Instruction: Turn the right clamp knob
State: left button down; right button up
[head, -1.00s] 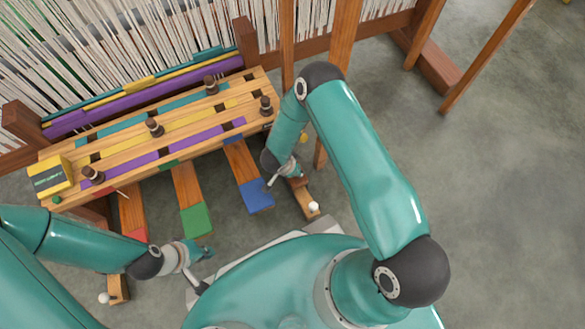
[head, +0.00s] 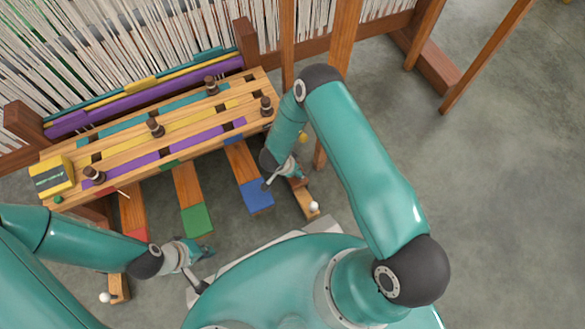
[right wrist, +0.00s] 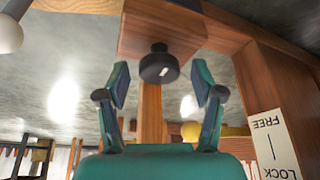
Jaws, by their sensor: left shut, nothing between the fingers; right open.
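The right clamp knob (right wrist: 158,66) is a dark round knob on the face of a wooden block (right wrist: 165,28) in the right wrist view. My right gripper (right wrist: 160,85) is open. Its two fingers stand left and right just below the knob, apart from it, with nothing held. In the head view my right gripper (head: 297,174) is mostly hidden by its own arm, over a wooden bar (head: 304,200). My left gripper (head: 208,249) is shut and empty, low by the left side of my base.
A wooden post in the right wrist view bears an upside-down label (right wrist: 272,145) reading FREE and LOCK. A white ball (right wrist: 8,34) hangs at upper left. The slatted bench (head: 150,140) with dark pegs, coloured pedals (head: 257,195) and loom lie left; open floor lies right.

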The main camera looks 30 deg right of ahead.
jog(key=shift+r, duration=0.1)
jog(key=v, duration=1.1)
jog(key=shift+a+r, duration=0.2)
jog(key=shift+r, duration=0.1)
jog(key=shift+s, duration=0.15)
jog(key=s+d+n+y, duration=0.1)
jog(key=s+d+n, duration=0.15)
jog(key=d, duration=0.25)
jog(key=s+a+r+n+y, duration=0.2)
jog(key=s+a+n+y, duration=0.5)
jog(key=s+a+n, duration=0.35)
notch_tip(320, 180, up, 38)
jog(key=p, duration=3.8)
jog(key=shift+s+m+g, duration=0.3)
jog(key=shift+m+g, duration=0.1)
